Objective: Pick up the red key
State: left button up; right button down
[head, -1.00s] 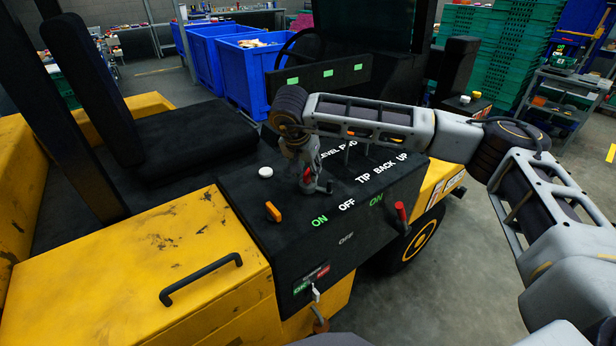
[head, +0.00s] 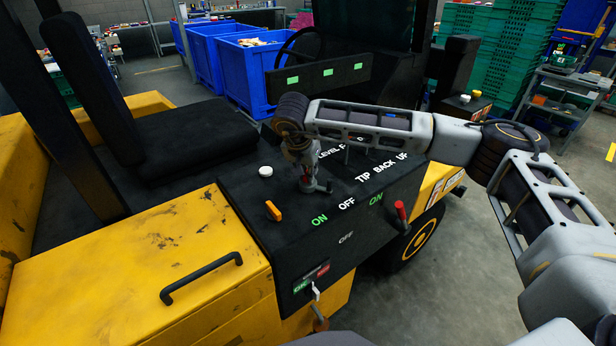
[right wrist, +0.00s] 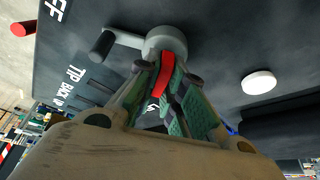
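My right gripper (head: 309,185) points down at the black control panel (head: 345,220), beside the white lettering. In the right wrist view the red key (right wrist: 162,76) sits between the green finger pads (right wrist: 165,95), against a round grey base (right wrist: 166,40) with a dark-knobbed lever (right wrist: 103,44). The pads lie close on both sides of the key, and the gripper looks shut on it. The key still appears to be at its base on the panel. In the head view the fingers hide the key. My left gripper is not in view.
A white round button (head: 265,171) and an orange switch (head: 273,210) are left of my right gripper. A red-handled lever (head: 400,211) stands at the panel's right edge. The yellow vehicle body (head: 150,260) and black seat (head: 190,140) lie to the left. Blue bins (head: 240,75) stand behind.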

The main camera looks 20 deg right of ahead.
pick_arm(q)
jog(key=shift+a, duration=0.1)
